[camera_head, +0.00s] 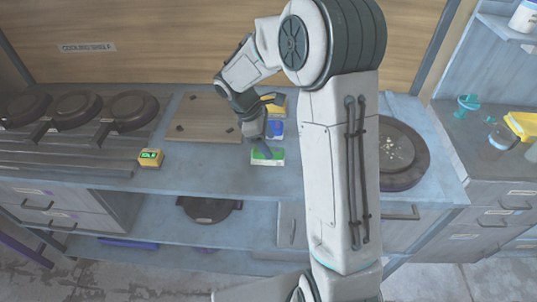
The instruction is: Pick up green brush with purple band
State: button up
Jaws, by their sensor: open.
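I cannot make out a green brush with a purple band for certain. A small green-and-white item (268,160) lies near the front edge of the grey counter, but its shape is too small to tell. My gripper (260,142) is dark and points down just above and behind this item. Its fingers are tiny in this view and partly merge with the things around them. It looks open, and I see nothing held in it. Whether it touches the green-and-white item cannot be told.
Blue (276,129) and yellow (275,103) items sit close behind my gripper. A wooden board (205,115) lies to the left, with a small yellow device (151,157) in front. Dark round plates (73,108) stand at far left. A round dark press plate (412,165) is right of my arm.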

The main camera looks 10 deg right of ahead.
aim_at(275, 150)
jog(key=p+x, duration=0.1)
jog(key=x, duration=0.5)
jog(key=shift+w+d+f, duration=0.1)
jog(key=shift+d+f, duration=0.05)
jog(key=shift+f, duration=0.1)
jog(key=c, duration=1.1)
jog(key=shift+r, duration=0.55)
notch_tip(275, 150, up, 3)
jog(key=shift+w+f+b, duration=0.1)
jog(key=shift+f+b, duration=0.1)
jog(key=shift+b, duration=0.1)
jog(key=s+d+r+b, duration=0.1)
jog(key=s+d+r, duration=0.6)
jog(key=d, duration=0.2)
jog(key=shift+d+r, duration=0.2)
